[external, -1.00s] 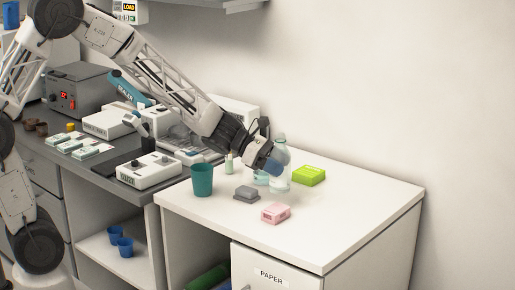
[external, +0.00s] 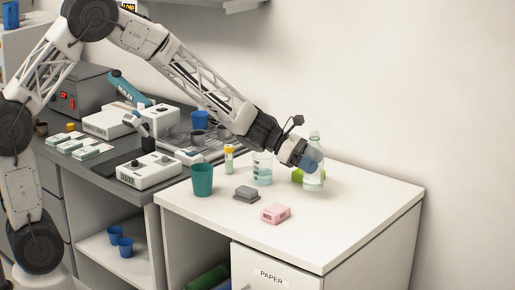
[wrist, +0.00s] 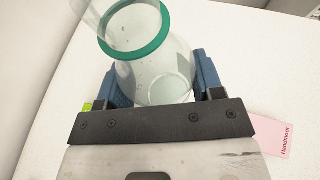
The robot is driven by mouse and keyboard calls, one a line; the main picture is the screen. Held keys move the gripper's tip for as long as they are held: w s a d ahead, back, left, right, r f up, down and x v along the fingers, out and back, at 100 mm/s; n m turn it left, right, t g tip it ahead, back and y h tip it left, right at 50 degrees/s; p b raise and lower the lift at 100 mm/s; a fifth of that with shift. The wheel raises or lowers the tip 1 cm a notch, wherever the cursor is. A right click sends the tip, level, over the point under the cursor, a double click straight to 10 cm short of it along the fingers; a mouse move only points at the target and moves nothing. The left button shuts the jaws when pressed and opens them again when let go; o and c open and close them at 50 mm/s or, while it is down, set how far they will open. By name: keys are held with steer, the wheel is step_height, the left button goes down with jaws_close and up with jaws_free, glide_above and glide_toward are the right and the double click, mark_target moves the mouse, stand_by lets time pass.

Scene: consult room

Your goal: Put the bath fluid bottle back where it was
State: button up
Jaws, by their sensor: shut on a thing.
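The bath fluid bottle (external: 314,178), clear with a little pale liquid, stands about upright near the right part of the white counter in the external view. I cannot tell whether its base touches the counter. My gripper (external: 308,160) is shut on it, with blue fingers around its upper body. In the wrist view the bottle (wrist: 158,75), with a teal ring at its neck, sits between the two fingers of my gripper (wrist: 163,88).
The counter's right side (external: 370,200) is clear.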

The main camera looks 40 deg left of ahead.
steer(key=shift+w+d+f, duration=0.1)
steer(key=shift+w+d, duration=0.25)
steer(key=shift+w, duration=0.35)
steer(key=shift+w+d+f, duration=0.1)
steer(key=shift+w+d, duration=0.3)
steer(key=shift+w, duration=0.3)
steer(key=shift+w+d+f, duration=0.1)
steer(key=shift+w+d, duration=0.25)
steer(key=shift+w, duration=0.35)
steer(key=shift+w+d+f, duration=0.1)
steer(key=shift+w+f, duration=0.1)
steer(key=shift+f, duration=0.7)
steer(key=shift+w+d+f, duration=0.1)
steer(key=shift+w+f, duration=0.1)
steer(key=shift+f, duration=0.65)
steer(key=shift+f, duration=0.15)
steer(key=o, duration=1)
